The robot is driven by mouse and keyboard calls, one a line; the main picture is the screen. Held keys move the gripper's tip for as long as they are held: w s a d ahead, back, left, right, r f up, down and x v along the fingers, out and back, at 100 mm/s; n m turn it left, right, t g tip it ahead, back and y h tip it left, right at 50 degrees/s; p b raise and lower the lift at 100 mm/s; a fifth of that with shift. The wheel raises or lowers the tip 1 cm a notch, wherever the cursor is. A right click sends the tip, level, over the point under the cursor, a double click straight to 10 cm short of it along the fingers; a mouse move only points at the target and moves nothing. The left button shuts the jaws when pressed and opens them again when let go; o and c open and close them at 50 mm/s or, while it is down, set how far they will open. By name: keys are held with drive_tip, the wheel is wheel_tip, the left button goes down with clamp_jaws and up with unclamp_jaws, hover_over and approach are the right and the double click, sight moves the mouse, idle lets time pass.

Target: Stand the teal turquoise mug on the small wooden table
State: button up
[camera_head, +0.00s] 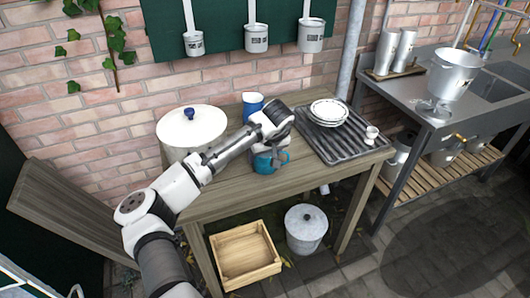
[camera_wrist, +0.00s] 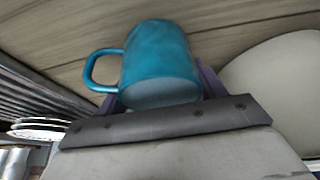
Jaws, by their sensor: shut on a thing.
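The teal turquoise mug (camera_head: 263,163) is at the wooden table (camera_head: 222,197), over the middle of its top. I cannot tell whether its base touches the wood. My gripper (camera_head: 270,150) is above the mug and shut on it, hiding part of it in the head view. In the wrist view, the mug (camera_wrist: 160,55) sits between the purple fingers, which show on both sides of it. Its handle (camera_wrist: 100,70) points left there, and the wood (camera_wrist: 60,35) lies behind it.
A large white pot (camera_head: 190,128) with a blue knob stands left on the table. A blue jug (camera_head: 252,104) stands behind the gripper. A ribbed dark tray (camera_head: 335,145) with stacked plates (camera_head: 328,111) and a small white cup (camera_head: 371,133) lies right. The tabletop's front strip is clear.

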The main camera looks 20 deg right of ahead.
drive_tip(key=o, duration=1.4)
drive_tip(key=b+v, duration=0.2)
drive_tip(key=v, duration=1)
drive_tip(key=shift+r, duration=0.1)
